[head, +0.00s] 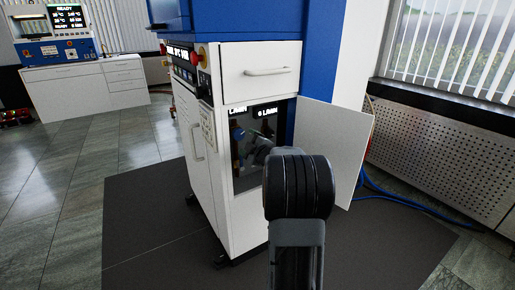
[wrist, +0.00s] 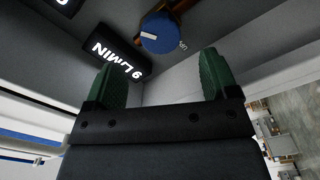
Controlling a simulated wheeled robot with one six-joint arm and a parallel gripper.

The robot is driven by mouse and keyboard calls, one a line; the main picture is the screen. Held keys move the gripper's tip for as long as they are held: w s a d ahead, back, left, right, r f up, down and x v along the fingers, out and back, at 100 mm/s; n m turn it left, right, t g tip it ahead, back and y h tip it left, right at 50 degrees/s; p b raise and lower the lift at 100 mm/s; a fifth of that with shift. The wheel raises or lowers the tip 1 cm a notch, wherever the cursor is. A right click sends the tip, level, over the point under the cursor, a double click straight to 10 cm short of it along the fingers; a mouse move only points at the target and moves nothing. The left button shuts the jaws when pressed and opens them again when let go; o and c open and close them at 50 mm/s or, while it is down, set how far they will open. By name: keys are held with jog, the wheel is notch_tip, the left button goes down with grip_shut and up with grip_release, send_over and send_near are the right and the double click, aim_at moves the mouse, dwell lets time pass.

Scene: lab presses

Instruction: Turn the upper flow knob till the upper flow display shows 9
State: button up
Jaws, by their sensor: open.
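In the wrist view, which shows the panel upside down, a round blue knob (wrist: 162,32) with a white pointer mark sits on the cabinet's inner panel. A black lit display (wrist: 117,57) beside it reads one digit and L/MIN; whether the digit is 6 or 9 is hard to tell. Part of another lit display (wrist: 65,5) shows at the top left. My gripper (wrist: 163,78) is open, its green fingers apart and empty. The knob lies ahead of the fingertips, roughly centred between them, with no visible contact. I cannot tell which knob is the upper one.
In the head view, the white cabinet (head: 262,59) has its right door (head: 336,150) swung open, and my arm reaches inside. Lit displays (head: 266,112) show near the opening's top. A drawer with a handle is above. A perforated radiator cover (head: 440,150) stands right.

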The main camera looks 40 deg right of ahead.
jog(key=s+a+p, duration=0.1)
jog(key=s, duration=0.5)
jog(key=shift+s, duration=0.35)
jog(key=s+a+r+m+g+h+p, duration=0.1)
jog(key=a+r+m+g+p, duration=0.3)
jog(key=r+p, duration=0.45)
jog(key=s+a+r+m+g+h+p, duration=0.1)
jog(key=a+r+m+p, duration=0.1)
jog(key=a+r+p, duration=0.55)
jog(key=s+a+r+m+g+y+p, duration=0.2)
jog(key=s+a+r+g+p, duration=0.2)
jog(key=s+a+p, duration=0.4)
jog(key=s+a+r+m+g+y+p, duration=0.2)
jog(key=s+a+r+g+p, duration=0.3)
jog(key=s+a+r+p, duration=0.2)
jog(key=s+a+p, duration=0.2)
jog(key=a+p, duration=0.1)
jog(key=p, duration=0.1)
jog(key=shift+s+r+y, duration=0.15)
jog(key=shift+r+y, duration=0.1)
jog(key=shift+y, duration=0.15)
jog(key=shift+c, duration=0.2)
